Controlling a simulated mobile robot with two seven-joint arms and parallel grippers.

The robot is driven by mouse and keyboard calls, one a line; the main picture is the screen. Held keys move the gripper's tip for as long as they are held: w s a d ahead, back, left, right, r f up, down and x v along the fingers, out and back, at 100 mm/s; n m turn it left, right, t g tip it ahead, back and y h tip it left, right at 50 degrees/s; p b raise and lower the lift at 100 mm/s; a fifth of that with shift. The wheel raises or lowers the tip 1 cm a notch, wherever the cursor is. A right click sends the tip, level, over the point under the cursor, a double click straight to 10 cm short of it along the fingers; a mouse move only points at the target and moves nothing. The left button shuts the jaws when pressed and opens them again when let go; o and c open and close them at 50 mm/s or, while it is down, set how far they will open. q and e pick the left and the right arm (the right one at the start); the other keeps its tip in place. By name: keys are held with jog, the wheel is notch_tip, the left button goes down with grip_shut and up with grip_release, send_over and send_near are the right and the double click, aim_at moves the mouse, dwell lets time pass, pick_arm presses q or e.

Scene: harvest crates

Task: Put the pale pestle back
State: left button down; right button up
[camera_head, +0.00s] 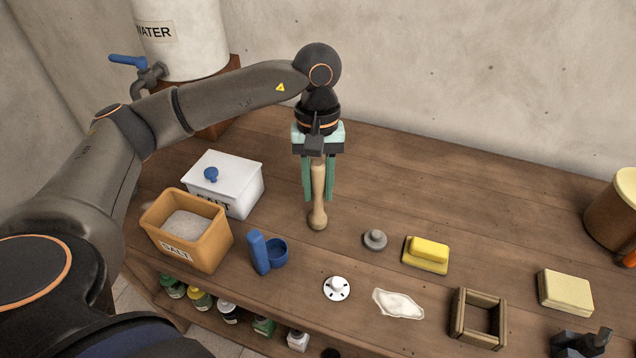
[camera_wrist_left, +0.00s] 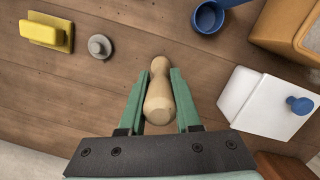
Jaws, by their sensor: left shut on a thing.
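The pale wooden pestle (camera_head: 318,190) is upright in the head view, behind the middle of the bench. My left gripper (camera_head: 318,178) comes from above, and its green fingers are shut on the pestle's shaft. In the left wrist view the pestle (camera_wrist_left: 159,95) lies between the two fingers of the left gripper (camera_wrist_left: 160,95). Its rounded lower end points down at the bench top; I cannot tell whether it touches the wood. The top of the pestle is hidden by the gripper in the head view. My right gripper is not seen.
A white lidded box (camera_head: 240,190), an orange salt tub (camera_head: 210,240) and a blue cup (camera_head: 277,255) stand left of the pestle. A grey knobbed disc (camera_head: 375,240) and a yellow block (camera_head: 429,250) lie to the right. Bare bench (camera_head: 430,185) shows behind them.

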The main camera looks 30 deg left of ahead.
pick_arm(q)
jog(key=shift+f+b, duration=0.25)
jog(key=shift+b, duration=0.05)
jog(key=c, duration=0.6)
grip_release()
jog(key=shift+r, duration=0.1)
jog(key=shift+r, duration=0.1)
notch_tip(320, 180, up, 12)
jog(key=w+a+p, duration=0.1)
jog(key=shift+w, duration=0.25)
jog(key=shift+s, duration=0.1)
